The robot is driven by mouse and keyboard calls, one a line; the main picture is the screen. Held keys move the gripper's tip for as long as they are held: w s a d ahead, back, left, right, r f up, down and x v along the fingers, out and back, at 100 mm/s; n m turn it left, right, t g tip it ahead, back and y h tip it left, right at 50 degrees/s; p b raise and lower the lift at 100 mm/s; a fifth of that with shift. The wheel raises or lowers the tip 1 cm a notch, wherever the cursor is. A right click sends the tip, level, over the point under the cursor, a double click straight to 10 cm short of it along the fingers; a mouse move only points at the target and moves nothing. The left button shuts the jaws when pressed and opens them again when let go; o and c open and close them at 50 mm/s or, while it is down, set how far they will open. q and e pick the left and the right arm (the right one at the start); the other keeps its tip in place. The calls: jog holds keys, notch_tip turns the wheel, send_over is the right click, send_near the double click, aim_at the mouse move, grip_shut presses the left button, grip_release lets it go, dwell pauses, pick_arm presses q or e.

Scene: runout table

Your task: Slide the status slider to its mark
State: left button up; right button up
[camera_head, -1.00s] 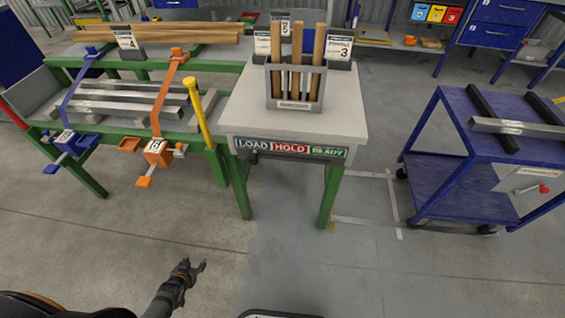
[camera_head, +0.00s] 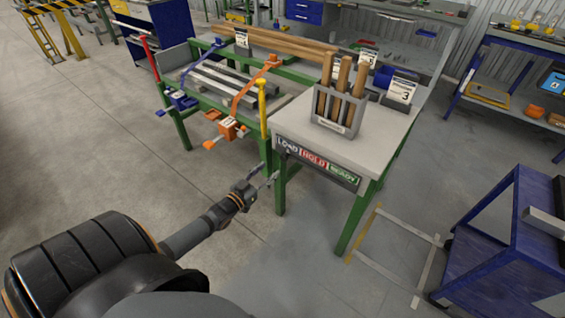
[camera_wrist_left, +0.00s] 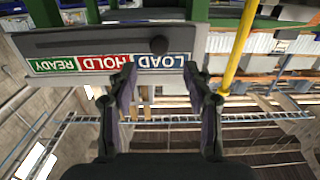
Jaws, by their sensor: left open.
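The status board (camera_head: 316,166) with LOAD, HOLD and READY panels is on the front edge of the grey-topped table (camera_head: 375,145). In the left wrist view the board (camera_wrist_left: 105,62) appears upside down, with a dark slot strip (camera_wrist_left: 95,43) along it. The slider's round dark knob (camera_wrist_left: 158,45) sits on this strip beside the LOAD panel. My left gripper (camera_head: 266,174) is open and empty, just left of the board's LOAD end. My right gripper is not in view.
A holder (camera_head: 330,127) with several wooden sticks stands on the table. A yellow post (camera_head: 262,108) and an orange clamp (camera_head: 228,130) are close left of the board. A blue cart (camera_head: 500,240) stands at the right.

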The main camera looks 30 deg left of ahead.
aim_at(283, 158)
pick_arm(q)
jog(key=w, duration=0.2)
jog(key=w+b, duration=0.1)
jog(key=w, duration=0.1)
jog(key=w+b, duration=0.1)
jog(key=w, duration=0.2)
jog(key=shift+d+f, duration=0.15)
jog(key=shift+d, duration=0.1)
jog(key=shift+w+d, duration=0.1)
jog(key=shift+w, duration=0.3)
grip_shut()
